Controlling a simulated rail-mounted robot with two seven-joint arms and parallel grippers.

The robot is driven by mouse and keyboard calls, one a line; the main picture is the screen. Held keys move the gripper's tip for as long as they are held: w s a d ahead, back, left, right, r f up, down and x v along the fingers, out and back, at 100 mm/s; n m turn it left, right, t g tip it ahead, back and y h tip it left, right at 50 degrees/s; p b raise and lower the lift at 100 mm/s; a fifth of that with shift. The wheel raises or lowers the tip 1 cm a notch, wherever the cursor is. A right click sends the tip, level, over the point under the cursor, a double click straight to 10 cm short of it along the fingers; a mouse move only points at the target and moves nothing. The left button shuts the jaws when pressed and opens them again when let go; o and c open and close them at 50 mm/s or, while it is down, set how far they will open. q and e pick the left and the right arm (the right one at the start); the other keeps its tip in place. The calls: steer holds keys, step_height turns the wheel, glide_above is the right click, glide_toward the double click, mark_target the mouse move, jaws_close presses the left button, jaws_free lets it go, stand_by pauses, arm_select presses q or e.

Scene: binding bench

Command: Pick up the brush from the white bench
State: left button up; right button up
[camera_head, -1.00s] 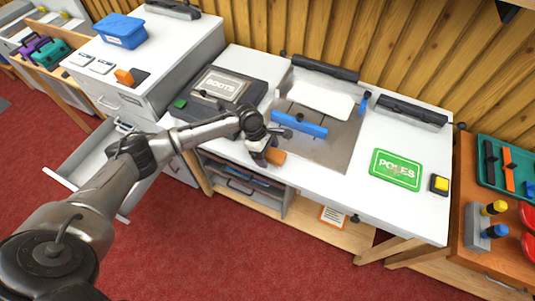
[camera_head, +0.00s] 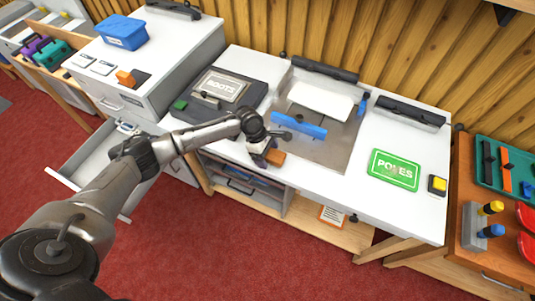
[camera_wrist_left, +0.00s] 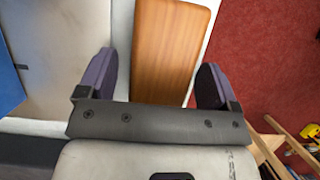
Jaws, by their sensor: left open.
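The brush is most likely the brown wooden block (camera_head: 276,157) at the front edge of the white bench (camera_head: 324,187). In the left wrist view its flat wooden top (camera_wrist_left: 171,45) fills the upper middle; no bristles show. My left gripper (camera_head: 265,158) is right by the block at its left side in the head view. In the left wrist view the fingers (camera_wrist_left: 158,75) are open, one on each side of the block, with a gap at the left finger. Whether they reach down to the block's height I cannot tell. My right gripper is not in view.
A blue bar (camera_head: 299,125) lies behind the block on a grey recessed area. An open drawer (camera_head: 88,160) juts out at left.

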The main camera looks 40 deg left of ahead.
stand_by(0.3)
arm_select(q)
steer(key=c, duration=1.1)
